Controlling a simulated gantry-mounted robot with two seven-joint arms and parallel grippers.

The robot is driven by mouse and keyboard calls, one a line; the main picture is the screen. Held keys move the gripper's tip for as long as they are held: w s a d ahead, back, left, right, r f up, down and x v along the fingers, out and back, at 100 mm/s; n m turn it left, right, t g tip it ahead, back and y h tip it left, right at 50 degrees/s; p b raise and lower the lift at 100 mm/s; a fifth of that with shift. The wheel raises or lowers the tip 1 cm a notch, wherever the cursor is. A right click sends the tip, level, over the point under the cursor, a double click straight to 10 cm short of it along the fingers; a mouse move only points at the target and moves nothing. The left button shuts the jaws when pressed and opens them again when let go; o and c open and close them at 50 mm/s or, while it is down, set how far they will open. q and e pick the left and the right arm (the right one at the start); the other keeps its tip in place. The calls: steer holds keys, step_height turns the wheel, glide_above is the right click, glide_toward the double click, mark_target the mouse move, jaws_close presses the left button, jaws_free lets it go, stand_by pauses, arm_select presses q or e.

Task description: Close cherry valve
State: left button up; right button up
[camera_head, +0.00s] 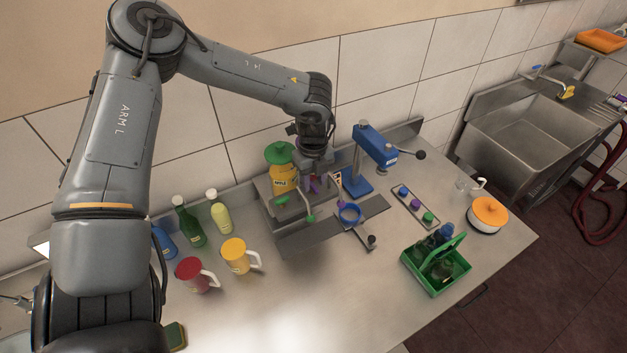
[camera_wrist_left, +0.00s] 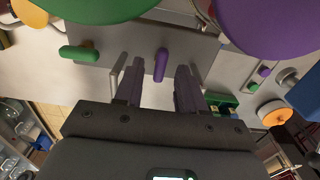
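My left gripper (camera_head: 316,172) is at the pump stand against the back wall; in the wrist view (camera_wrist_left: 160,88) its two fingers are apart. A purple valve lever (camera_wrist_left: 161,65) shows between the fingertips, with a visible gap on each side. A green lever (camera_wrist_left: 80,53) is to its left. A purple container (camera_wrist_left: 270,22) and a green container (camera_wrist_left: 100,8) are at the top of that view. In the head view my gripper mostly hides the purple pump. I cannot read a cherry label. The right gripper is not in view.
A yellow dispenser with a green lid (camera_head: 282,172) stands left of my gripper. A blue press (camera_head: 375,150) is to the right. A red mug (camera_head: 193,274), a yellow mug (camera_head: 236,256) and bottles stand left. A green caddy (camera_head: 436,281) is front right. The front counter is clear.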

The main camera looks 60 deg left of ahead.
arm_select(q)
steer(key=shift+f, duration=0.5)
jaws_close()
